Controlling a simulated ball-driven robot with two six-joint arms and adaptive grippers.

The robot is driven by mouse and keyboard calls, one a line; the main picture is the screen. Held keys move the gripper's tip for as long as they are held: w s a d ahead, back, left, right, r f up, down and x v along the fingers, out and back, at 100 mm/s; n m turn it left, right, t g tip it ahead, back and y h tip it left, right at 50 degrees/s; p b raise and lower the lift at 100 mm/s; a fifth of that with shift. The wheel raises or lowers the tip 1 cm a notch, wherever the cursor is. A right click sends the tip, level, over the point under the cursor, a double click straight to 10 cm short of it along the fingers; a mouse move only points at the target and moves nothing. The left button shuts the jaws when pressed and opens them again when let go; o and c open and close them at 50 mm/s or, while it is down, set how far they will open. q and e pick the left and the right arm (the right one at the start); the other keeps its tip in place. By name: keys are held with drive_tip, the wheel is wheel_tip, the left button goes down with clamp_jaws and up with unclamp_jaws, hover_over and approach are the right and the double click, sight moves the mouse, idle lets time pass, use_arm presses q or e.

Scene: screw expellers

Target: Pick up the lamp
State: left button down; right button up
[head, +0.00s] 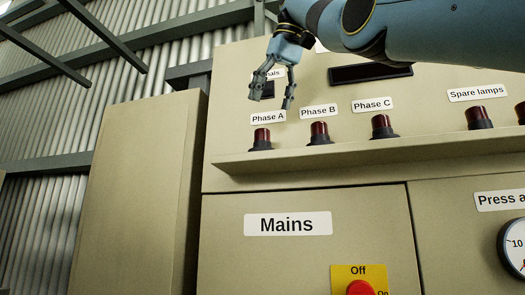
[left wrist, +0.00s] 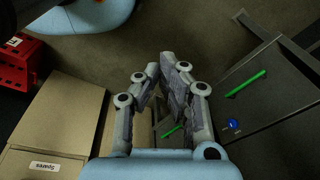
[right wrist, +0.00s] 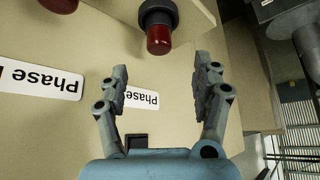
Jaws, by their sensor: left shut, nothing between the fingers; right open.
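Several dark red lamps in black bases stand on the panel's ledge: the Phase A lamp (head: 261,138), the Phase B lamp (head: 319,132), the Phase C lamp (head: 381,125) and the spare lamps (head: 479,117) further right. My right gripper (head: 273,98) is open and empty above the Phase A lamp. In the right wrist view a lamp (right wrist: 158,38) lies just beyond and between the open fingertips, apart from them; it appears to be the Phase A lamp. My left gripper (left wrist: 160,72) is shut and empty in the left wrist view, away from the lamps.
The beige ledge (head: 350,153) juts out below the lamps. A Mains cabinet door (head: 300,260) with a red Off knob (head: 360,288) is underneath. In the left wrist view are a Spares box (left wrist: 28,164), a red object (left wrist: 20,65) and a dark surface with a green stick (left wrist: 246,84).

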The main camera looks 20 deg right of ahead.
sight(264, 129)
drive_tip(key=x, duration=0.4)
drive_tip(key=shift+s+a+f, duration=0.2)
drive_tip(key=shift+a+f, duration=0.05)
drive_tip(key=shift+a, duration=0.15)
drive_tip(key=shift+w+d+f, duration=0.15)
drive_tip(key=shift+w+f, duration=0.05)
drive_tip(key=x, duration=0.4)
drive_tip(key=shift+w+d+f, duration=0.25)
drive_tip(key=shift+d+f, duration=0.05)
drive_tip(key=shift+d, duration=0.05)
drive_tip(key=shift+w+f, duration=0.2)
drive_tip(key=shift+a, duration=0.1)
drive_tip(key=shift+s, duration=0.1)
drive_tip(key=c, duration=0.7)
use_arm(q)
drive_tip(key=shift+s+a, duration=0.1)
drive_tip(key=shift+s, duration=0.9)
use_arm(e)
drive_tip(key=c, duration=0.6)
drive_tip(key=shift+r, duration=0.1)
